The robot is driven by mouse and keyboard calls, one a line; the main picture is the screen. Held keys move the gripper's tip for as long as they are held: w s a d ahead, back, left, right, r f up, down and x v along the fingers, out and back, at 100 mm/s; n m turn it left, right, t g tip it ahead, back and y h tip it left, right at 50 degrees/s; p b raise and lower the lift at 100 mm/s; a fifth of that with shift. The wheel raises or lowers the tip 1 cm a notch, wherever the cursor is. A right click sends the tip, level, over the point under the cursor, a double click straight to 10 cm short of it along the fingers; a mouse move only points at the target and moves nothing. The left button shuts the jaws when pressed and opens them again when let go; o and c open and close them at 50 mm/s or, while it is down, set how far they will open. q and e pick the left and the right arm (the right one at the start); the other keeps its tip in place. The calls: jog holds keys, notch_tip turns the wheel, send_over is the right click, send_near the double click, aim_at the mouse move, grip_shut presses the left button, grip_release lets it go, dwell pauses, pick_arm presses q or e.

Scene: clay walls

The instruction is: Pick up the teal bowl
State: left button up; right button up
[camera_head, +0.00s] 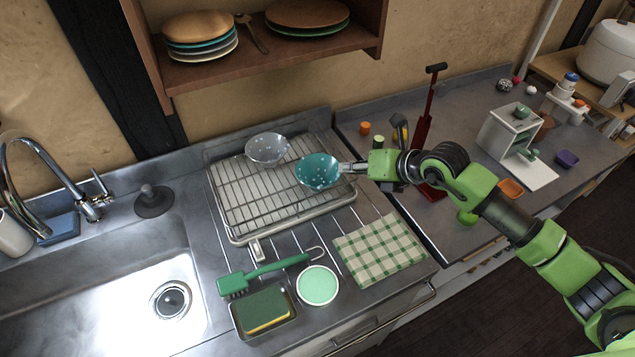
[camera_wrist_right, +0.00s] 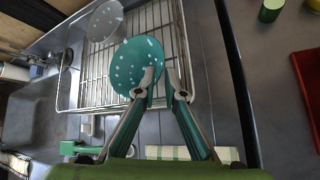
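The teal bowl (camera_head: 317,171) with pale dots is at the right side of the wire dish rack (camera_head: 262,212). It also shows in the right wrist view (camera_wrist_right: 128,62). My right gripper (camera_head: 347,167) is at the bowl's right rim. In the right wrist view one fingertip overlaps the inside of the bowl and the other is just outside the rim, with a narrow gap between the fingertips (camera_wrist_right: 160,76). Whether they press on the rim cannot be seen. My left gripper is not in view.
A translucent dotted bowl (camera_head: 267,149) stands on the rack left of the teal one. A checked cloth (camera_head: 380,250), green brush (camera_head: 262,272), sponge tray (camera_head: 263,310) and round mint dish (camera_head: 317,286) lie in front. A shelf (camera_head: 270,65) with plates hangs above.

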aim_at(337, 168)
jog(key=shift+w+a+f, duration=0.25)
jog(key=b+x, duration=0.3)
jog(key=x, duration=0.1)
jog(key=shift+w+a+f, duration=0.15)
jog(key=shift+w+f, duration=0.1)
jog(key=shift+w+a, duration=0.1)
jog(key=shift+w, duration=0.05)
jog(key=shift+r, duration=0.1)
grip_shut()
jog(key=shift+r, duration=0.1)
